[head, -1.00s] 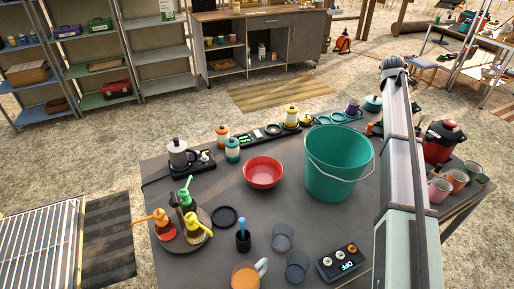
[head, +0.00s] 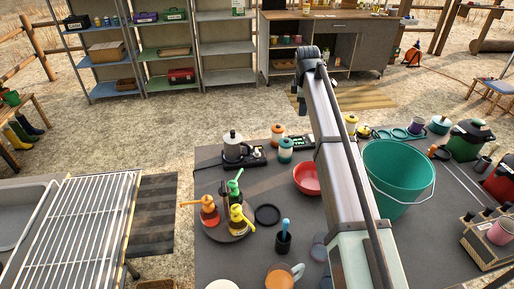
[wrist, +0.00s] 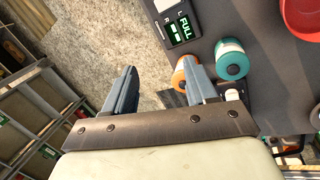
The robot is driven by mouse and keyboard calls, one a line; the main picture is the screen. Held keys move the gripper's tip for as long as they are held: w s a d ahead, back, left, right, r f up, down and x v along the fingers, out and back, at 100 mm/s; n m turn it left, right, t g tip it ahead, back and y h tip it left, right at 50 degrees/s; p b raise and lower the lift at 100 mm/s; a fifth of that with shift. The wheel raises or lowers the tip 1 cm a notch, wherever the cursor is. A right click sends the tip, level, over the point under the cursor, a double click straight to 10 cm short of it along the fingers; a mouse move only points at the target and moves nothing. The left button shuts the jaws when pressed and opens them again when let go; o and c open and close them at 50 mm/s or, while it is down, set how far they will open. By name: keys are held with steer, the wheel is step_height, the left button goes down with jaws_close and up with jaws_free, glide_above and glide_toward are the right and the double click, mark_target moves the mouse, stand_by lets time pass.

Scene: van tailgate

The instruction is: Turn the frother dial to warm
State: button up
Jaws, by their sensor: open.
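I cannot make out any dial marked warm in either current view. The dark box with knobs and an OFF display, seen at the table front earlier, is now behind my arm in the head view. A silver moka pot (head: 232,144) stands on a dark base with small controls (head: 257,158) at the table's back left, their markings too small to read. My gripper (wrist: 160,66) is open and empty in the wrist view, its fingers apart above the ground at the table edge. The right finger overlaps an orange canister (wrist: 184,72).
A teal canister (wrist: 231,57) and a dark panel reading FULL (wrist: 184,30) are close by. A red bowl (head: 306,181), a teal bucket (head: 392,180), pump bottles (head: 209,214) and mugs crowd the table. A wire rack (head: 75,225) stands left.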

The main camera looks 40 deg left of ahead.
mark_target(257, 151)
steer(key=s+a+n+g+h, duration=0.15)
steer(key=s+a, duration=0.25)
steer(key=s, duration=0.4)
steer(key=s+a+n+g, duration=0.2)
steer(key=s+a, duration=0.3)
steer(key=s, duration=0.4)
steer(key=f, duration=1.3)
steer(key=shift+w+f, duration=0.2)
steer(key=shift+f, duration=0.05)
steer(key=c, duration=1)
jaws_close()
